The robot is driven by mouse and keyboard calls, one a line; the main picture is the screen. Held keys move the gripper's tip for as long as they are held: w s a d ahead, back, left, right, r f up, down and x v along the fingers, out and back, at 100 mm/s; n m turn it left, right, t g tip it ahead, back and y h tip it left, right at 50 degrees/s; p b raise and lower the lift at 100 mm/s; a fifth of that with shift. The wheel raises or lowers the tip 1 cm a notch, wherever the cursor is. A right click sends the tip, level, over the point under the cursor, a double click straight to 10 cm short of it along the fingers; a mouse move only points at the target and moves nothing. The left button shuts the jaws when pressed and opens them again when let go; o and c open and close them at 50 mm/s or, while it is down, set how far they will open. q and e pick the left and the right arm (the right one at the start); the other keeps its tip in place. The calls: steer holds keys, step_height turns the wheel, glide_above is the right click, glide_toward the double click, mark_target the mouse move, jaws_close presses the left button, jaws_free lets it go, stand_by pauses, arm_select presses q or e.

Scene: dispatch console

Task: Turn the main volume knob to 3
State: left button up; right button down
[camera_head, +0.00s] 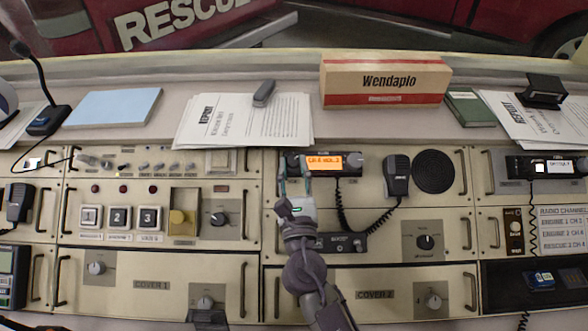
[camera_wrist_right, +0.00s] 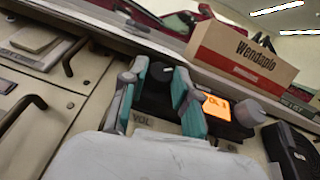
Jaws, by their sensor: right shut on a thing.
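The main volume knob (camera_wrist_right: 157,77) is the dark round knob at the left end of the radio, above a label that reads VOL. It also shows small between my fingertips in the head view (camera_head: 293,162). My right gripper (camera_head: 294,176) reaches up to it from below and is shut on it, one teal finger on each side in the wrist view (camera_wrist_right: 157,88). The radio's orange display (camera_head: 324,162) seems to read VOL.3; the text is small. My left gripper is not in view.
A second radio knob (camera_head: 354,161) sits right of the display. A hand microphone (camera_head: 397,176) with a coiled cord and a round speaker (camera_head: 433,171) are further right. Papers (camera_head: 240,122) and a Wendaplo box (camera_head: 385,82) stand on the ledge behind.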

steer(key=c, duration=1.1)
jaws_free()
steer(key=shift+c, duration=0.2)
steer(key=v, duration=1.2)
steer(key=shift+r, duration=0.15)
